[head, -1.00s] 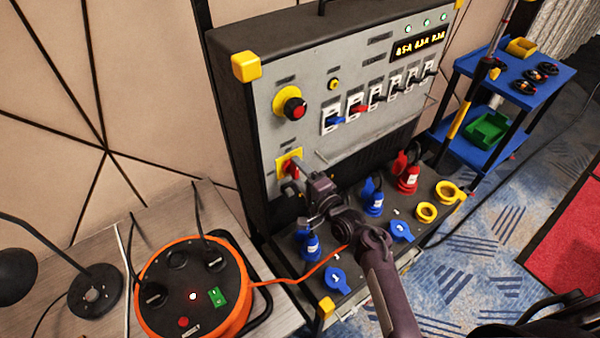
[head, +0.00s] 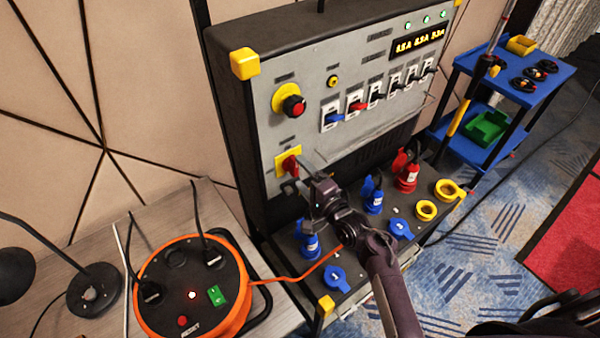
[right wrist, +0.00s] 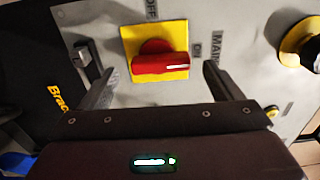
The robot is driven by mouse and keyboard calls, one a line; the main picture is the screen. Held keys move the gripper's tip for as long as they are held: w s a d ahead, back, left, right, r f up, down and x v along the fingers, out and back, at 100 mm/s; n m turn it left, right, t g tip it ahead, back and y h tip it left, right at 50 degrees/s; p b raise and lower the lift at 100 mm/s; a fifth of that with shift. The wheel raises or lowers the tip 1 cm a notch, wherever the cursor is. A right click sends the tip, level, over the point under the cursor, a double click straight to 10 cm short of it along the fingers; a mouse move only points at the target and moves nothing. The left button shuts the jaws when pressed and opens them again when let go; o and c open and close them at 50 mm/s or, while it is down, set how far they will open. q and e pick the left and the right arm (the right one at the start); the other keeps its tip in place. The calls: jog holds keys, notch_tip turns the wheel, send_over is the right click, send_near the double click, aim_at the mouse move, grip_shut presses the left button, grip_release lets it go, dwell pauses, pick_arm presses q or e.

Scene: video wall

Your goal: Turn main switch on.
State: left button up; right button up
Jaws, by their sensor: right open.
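The main switch (head: 288,163) is a red handle on a yellow plate, low on the left of the grey panel. My left gripper is not in view.
An emergency stop (head: 291,103) sits above the switch, beside a row of breakers (head: 375,95). Green lamps and a lit display (head: 420,43) are at the top. Plugs and sockets (head: 375,197) fill the ledge below. An orange cable reel (head: 240,305) stands at left.

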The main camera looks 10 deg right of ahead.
jog(key=b+v, duration=0.1)
jog(key=v, duration=0.5)
dwell(0.4)
